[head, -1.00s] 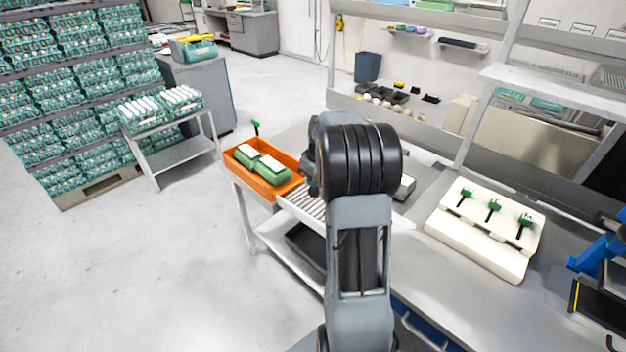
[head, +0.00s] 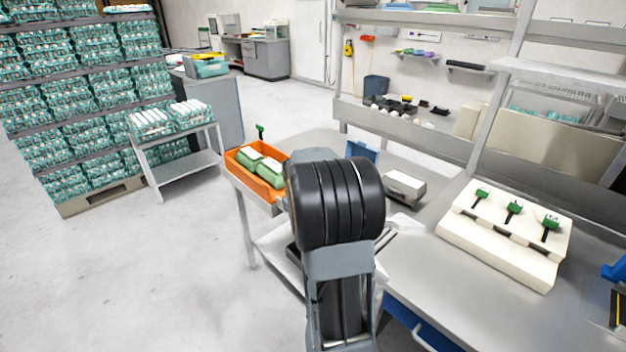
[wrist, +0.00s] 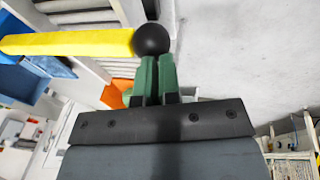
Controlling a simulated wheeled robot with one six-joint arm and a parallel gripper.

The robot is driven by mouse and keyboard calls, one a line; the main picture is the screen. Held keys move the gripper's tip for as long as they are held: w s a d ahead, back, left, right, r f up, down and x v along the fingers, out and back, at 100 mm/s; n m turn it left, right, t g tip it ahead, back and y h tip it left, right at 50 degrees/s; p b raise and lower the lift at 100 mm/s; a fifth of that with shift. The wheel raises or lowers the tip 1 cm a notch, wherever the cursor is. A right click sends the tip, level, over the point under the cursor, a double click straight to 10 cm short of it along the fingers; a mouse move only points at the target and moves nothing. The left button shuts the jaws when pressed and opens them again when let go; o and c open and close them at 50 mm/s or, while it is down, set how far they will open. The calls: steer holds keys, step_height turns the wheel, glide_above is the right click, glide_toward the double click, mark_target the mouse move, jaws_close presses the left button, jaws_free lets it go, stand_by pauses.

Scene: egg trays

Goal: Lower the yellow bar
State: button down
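The yellow bar (wrist: 70,44) runs in from the left edge of the wrist view and ends in a black ball (wrist: 152,40). My gripper (wrist: 157,62) has green fingers close together, with only a narrow gap between them. Their tips are right at the ball, which overlaps them in the picture; I cannot tell whether they touch it. The ball is wider than the gap, so it does not sit between the fingers. In the head view my arm hides the gripper, and I cannot make out the bar.
An orange crate (head: 233,166) with green-and-white cartons stands at the left of the grey worktable (head: 440,300). A cream block (head: 480,246) with green-headed tools lies to the right. A side table with egg trays (head: 172,118) and stacked trays stand further left. The floor at lower left is clear.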

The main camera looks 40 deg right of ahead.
steer(key=shift+s+a+f, duration=0.15)
steer(key=shift+a+f, duration=0.1)
steer(key=shift+f, duration=0.25)
steer(key=w+a+p+v, duration=0.2)
steer(key=v, duration=1.2)
steer(key=shift+p, duration=0.4)
steer(key=shift+w, duration=0.1)
steer(key=s+a+f+t+y, duration=0.1)
steer(key=s+a, duration=0.5)
steer(key=a, duration=0.4)
steer(key=s+a+f+y+p, duration=0.1)
steer(key=s+a, duration=0.6)
steer(key=a, duration=0.3)
steer(key=shift+f+m+t+y, duration=0.2)
steer(key=shift+m+t+y, duration=0.1)
steer(key=shift+t, duration=0.1)
